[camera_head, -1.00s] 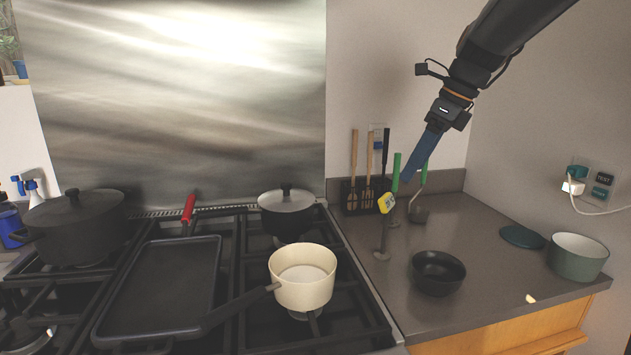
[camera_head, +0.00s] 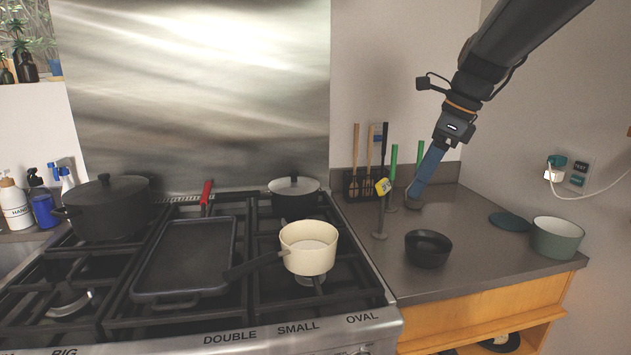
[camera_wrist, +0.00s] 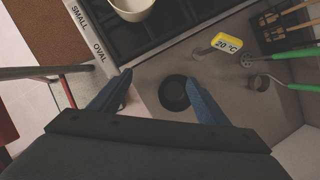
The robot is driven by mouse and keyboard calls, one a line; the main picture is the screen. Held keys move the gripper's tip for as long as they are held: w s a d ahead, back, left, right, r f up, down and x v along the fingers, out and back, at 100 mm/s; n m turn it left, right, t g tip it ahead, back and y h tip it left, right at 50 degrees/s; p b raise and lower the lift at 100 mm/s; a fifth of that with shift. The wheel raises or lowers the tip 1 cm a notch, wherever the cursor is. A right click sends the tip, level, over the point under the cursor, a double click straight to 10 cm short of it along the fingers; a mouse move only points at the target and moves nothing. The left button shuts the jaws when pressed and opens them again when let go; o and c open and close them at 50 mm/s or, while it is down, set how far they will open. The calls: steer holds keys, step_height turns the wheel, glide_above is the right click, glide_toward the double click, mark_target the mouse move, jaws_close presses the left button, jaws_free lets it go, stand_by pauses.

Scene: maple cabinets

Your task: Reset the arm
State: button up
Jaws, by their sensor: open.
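My arm comes in from the upper right in the head view. My gripper (camera_head: 414,190) points down over the counter, and its blue fingers cover part of the utensils behind. In the wrist view the two blue fingers of my gripper (camera_wrist: 162,95) are spread wide with nothing held between them. The black bowl (camera_wrist: 173,93) shows between the fingertips there, apart from them on the counter below. The same black bowl (camera_head: 428,249) stands upright in the head view, lower than the fingertips in the picture.
A yellow-headed thermometer (camera_head: 383,187) and a utensil rack (camera_head: 358,184) stand near the back wall. A green-grey pot (camera_head: 557,238) and a dark lid (camera_head: 510,221) are at the right. The stove holds a cream saucepan (camera_head: 309,248), a griddle (camera_head: 186,257) and dark pots.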

steer(key=s+a+f+n+g+h, duration=0.1)
steer(key=s+a+f+n+h, duration=0.2)
steer(key=s+f+n, duration=2)
steer(key=shift+s+a+f+g, duration=0.2)
steer(key=shift+f+g, duration=0.1)
steer(key=shift+f, duration=0.2)
steer(key=shift+w+d, duration=0.1)
